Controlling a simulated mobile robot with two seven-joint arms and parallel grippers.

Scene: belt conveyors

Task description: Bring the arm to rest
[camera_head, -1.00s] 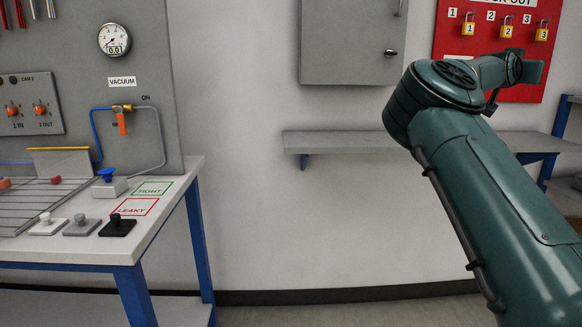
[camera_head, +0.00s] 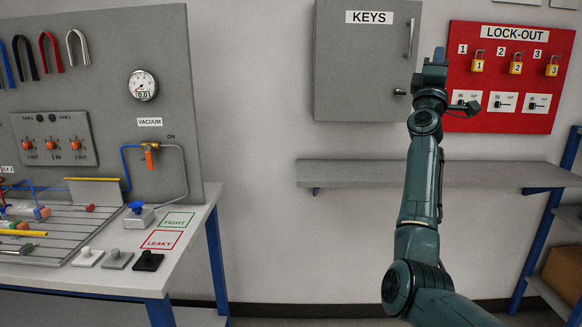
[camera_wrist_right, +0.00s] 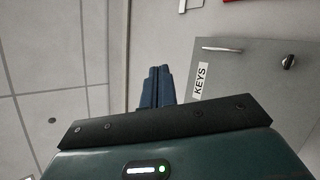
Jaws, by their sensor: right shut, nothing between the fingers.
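My right arm, dark green, rises nearly upright in the head view, in front of the grey wall shelf. Its right gripper (camera_head: 439,54) is at the top, between the KEYS cabinet and the red lock-out board in the picture. In the right wrist view the two dark blue fingers (camera_wrist_right: 157,88) are together, with nothing between them. They point toward the wall beside the KEYS cabinet, apart from it as far as I can tell. My left gripper is not in view.
The grey KEYS cabinet (camera_head: 362,70) is shut. The red lock-out board (camera_head: 462,38) carries yellow padlocks. A shelf (camera_head: 340,172) runs below them. At left stands a workbench (camera_head: 120,265) with a gauge panel (camera_head: 100,35) and small parts.

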